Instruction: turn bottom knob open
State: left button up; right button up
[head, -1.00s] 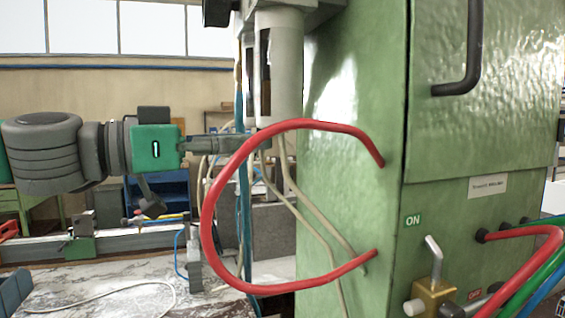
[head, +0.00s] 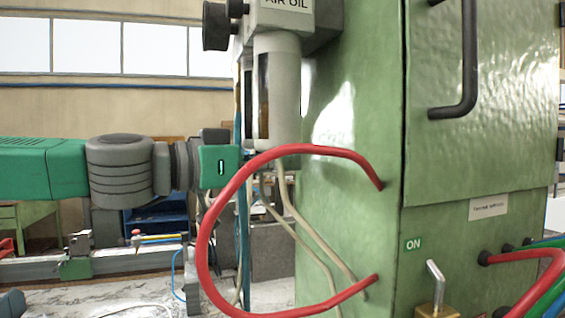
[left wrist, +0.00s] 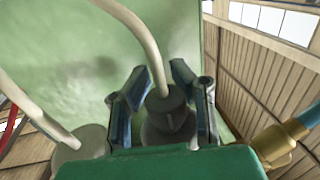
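A pale air-oil unit (head: 276,95) is mounted on the side of the green cabinet. In the left wrist view a dark, stepped round knob (left wrist: 168,112) with a pale hose on it sits between the fingers of my left gripper (left wrist: 158,70). The fingers are apart, one on each side of the knob; I cannot tell whether they touch it. In the head view the green housing of my left wrist is left of the unit's lower end, and the fingers and bottom knob are hidden behind the red hose and cylinder. My right gripper is not in view.
A thick red hose (head: 205,235) loops out from the green cabinet (head: 350,215) in front of the unit. Pale thin hoses (head: 300,235) hang below it. A valve lever (head: 435,275) stands by the ON label. A bench rail (head: 120,262) lies behind at left.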

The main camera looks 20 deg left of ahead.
pick_arm(q)
jog(key=shift+a, duration=0.1)
grip_shut()
jog(key=shift+w+a, duration=0.1)
jog(key=shift+a, duration=0.15)
jog(key=m+g+h+b, duration=0.1)
jog(key=m+g+b, duration=0.1)
jog(key=g, duration=0.1)
jog(key=s+m+g+h+b, duration=0.1)
jog(key=m+g+h+b, duration=0.1)
jog(key=m+g, duration=0.1)
jog(key=m+g+h+b, duration=0.1)
jog(key=m+g+b, duration=0.1)
jog(key=g, duration=0.2)
jog(key=shift+s+d+h, duration=0.15)
jog(key=shift+d+h, duration=0.2)
jog(key=shift+h, duration=0.05)
jog(key=o, duration=0.6)
grip_release()
jog(key=shift+a, duration=0.15)
jog(key=shift+s+a, duration=0.15)
jog(key=shift+a, duration=0.05)
